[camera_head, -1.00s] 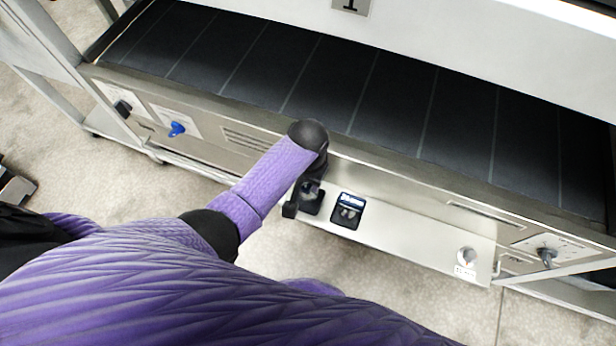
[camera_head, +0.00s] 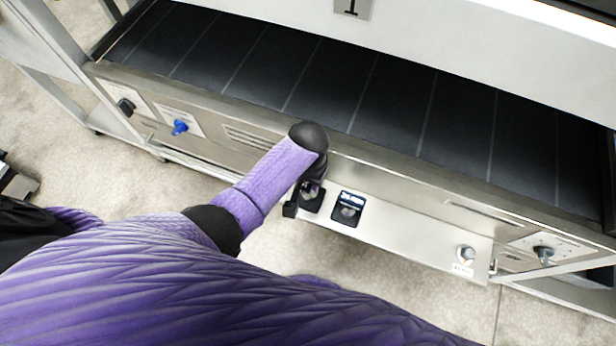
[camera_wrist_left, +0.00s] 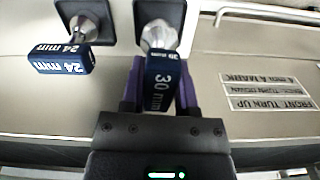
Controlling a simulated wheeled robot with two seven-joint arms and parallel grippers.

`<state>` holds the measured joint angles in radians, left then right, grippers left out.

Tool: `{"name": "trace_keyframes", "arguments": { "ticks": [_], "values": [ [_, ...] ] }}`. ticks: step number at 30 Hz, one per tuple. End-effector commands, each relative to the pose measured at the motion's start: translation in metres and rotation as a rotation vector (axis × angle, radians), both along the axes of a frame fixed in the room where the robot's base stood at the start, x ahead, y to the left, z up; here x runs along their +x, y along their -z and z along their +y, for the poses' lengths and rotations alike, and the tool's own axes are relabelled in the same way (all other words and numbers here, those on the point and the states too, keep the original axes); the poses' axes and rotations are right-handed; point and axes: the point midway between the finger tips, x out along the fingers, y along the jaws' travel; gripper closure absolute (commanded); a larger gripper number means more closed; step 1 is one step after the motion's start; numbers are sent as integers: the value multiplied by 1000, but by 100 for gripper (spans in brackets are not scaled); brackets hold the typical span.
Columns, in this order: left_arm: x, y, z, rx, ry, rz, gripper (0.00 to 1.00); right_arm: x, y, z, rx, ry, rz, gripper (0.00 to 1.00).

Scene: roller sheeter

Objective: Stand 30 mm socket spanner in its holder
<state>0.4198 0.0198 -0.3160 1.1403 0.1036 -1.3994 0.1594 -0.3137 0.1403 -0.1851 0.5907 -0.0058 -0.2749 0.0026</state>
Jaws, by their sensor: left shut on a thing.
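My left gripper (camera_head: 301,201) is at the metal front panel, mostly hidden behind my own wrist in the head view. In the left wrist view its fingers (camera_wrist_left: 160,92) are shut on the dark blue handle of the 30 mm socket spanner (camera_wrist_left: 160,80). The spanner's metal end points at its black holder (camera_wrist_left: 183,14) and overlaps it; I cannot tell how deep it sits. My right gripper is not in view.
The 24 mm spanner (camera_wrist_left: 62,58) stands in the neighbouring black holder (camera_wrist_left: 66,10), close beside the held one. The dark conveyor belt (camera_head: 330,85) lies behind the panel. A blue knob (camera_head: 180,127) is at left, a grey knob (camera_head: 466,254) at right.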

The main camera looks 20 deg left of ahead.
Motion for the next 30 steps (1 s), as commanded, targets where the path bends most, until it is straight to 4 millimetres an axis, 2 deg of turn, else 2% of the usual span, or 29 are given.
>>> {"name": "trace_keyframes", "arguments": {
  "ticks": [10,24,30],
  "values": [
    [0,1,0,0,0,0,100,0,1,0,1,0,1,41],
    [0,17,0,0,0,0,100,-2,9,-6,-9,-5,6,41],
    [0,16,0,0,0,-1,100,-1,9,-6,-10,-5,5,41]
  ]
}}
